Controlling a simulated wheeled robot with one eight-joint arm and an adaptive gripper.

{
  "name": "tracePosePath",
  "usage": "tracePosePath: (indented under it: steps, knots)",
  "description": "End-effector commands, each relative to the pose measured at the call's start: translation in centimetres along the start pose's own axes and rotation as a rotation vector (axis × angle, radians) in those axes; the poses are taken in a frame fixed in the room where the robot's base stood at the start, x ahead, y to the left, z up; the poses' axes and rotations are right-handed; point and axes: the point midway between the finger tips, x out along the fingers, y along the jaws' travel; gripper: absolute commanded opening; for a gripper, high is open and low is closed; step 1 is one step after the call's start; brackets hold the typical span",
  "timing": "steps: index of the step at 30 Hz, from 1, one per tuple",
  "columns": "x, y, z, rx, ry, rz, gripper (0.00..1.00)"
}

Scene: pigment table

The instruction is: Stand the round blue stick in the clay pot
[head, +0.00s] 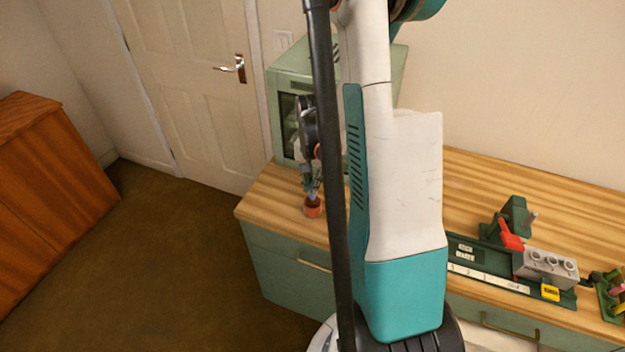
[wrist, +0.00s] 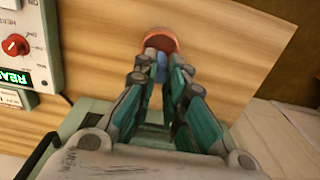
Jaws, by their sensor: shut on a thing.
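The clay pot (head: 312,207) is a small reddish-orange cup on the wooden tabletop near its left end. It also shows at the top of the wrist view (wrist: 161,38), just beyond my fingertips. My gripper (head: 311,186) is directly above the pot and points down at it. In the wrist view my gripper (wrist: 161,66) is shut on the round blue stick (wrist: 161,72), a small blue piece between the fingers. The stick's lower end is at the pot's mouth; how deep it reaches inside is hidden by the fingers.
A green oven-like appliance (head: 285,77) stands behind my gripper; its red knob (wrist: 15,45) shows in the wrist view. A green tray (head: 470,258) with a grey block (head: 546,266) lies to the right on the wooden table (head: 480,180). The table's front edge is close to the pot.

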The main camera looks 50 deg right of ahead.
Motion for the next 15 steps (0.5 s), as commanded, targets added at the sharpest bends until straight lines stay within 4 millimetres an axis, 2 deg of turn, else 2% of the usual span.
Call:
tracePosePath:
  steps: [1,15]
  knots:
    - [0.7,0.0,0.0,0.000,0.000,0.000,0.00]
    - [4.0,0.0,0.0,0.000,0.000,0.000,0.00]
